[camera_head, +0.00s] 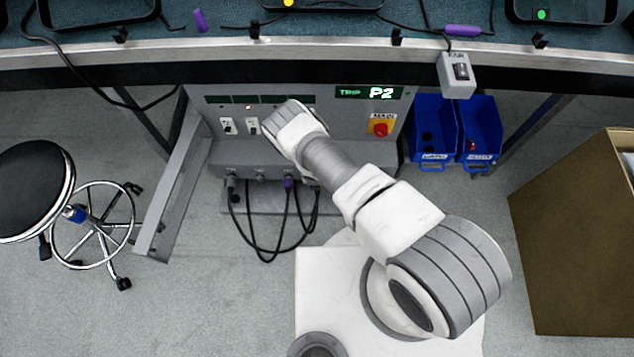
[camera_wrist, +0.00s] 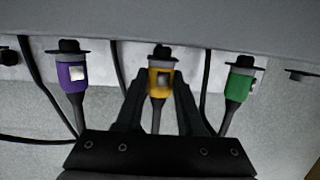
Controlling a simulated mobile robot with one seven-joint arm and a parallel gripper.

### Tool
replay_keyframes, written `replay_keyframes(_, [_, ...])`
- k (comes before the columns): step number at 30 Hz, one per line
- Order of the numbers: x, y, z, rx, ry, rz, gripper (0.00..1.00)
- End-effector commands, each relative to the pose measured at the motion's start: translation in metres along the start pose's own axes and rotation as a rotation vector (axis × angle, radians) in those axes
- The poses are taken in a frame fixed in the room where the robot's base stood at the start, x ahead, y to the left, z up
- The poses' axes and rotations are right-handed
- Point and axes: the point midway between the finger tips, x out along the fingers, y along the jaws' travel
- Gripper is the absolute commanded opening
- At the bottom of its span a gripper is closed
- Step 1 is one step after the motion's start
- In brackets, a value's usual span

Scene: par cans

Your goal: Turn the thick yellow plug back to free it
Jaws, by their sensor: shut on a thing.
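The yellow plug (camera_wrist: 163,66) sits upright under the grey panel edge in the middle of the wrist view, with a dark cap at its top and a dark cable below. My gripper (camera_wrist: 160,84) is shut on it, one finger on each side. A purple plug (camera_wrist: 73,78) with a pale patch stands to the left, and a green plug (camera_wrist: 240,80) to the right, both outside the fingers. In the head view my arm covers the gripper and the yellow plug; the purple plug (camera_head: 289,183) shows under the grey power box (camera_head: 350,142).
Black cables hang below the plugs and loop near the floor. The box has a red main switch (camera_head: 380,128) and a "TRIP P2" display (camera_head: 368,93). Blue bins (camera_head: 435,133) hang right of it, a stool (camera_head: 35,190) stands left, and a cardboard box (camera_head: 575,235) right.

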Motion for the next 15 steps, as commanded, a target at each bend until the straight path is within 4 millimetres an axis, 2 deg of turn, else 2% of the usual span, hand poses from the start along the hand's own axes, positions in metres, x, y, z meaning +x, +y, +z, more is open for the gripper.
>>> replay_keyframes(10, [-0.0003,-0.0005,0.0006,0.000,-0.001,-0.001,0.00])
replay_keyframes(11, [-0.0003,-0.0005,0.0005,0.000,-0.001,-0.001,0.39])
replay_keyframes(15, [-0.0003,-0.0004,0.0004,0.000,0.000,0.000,0.64])
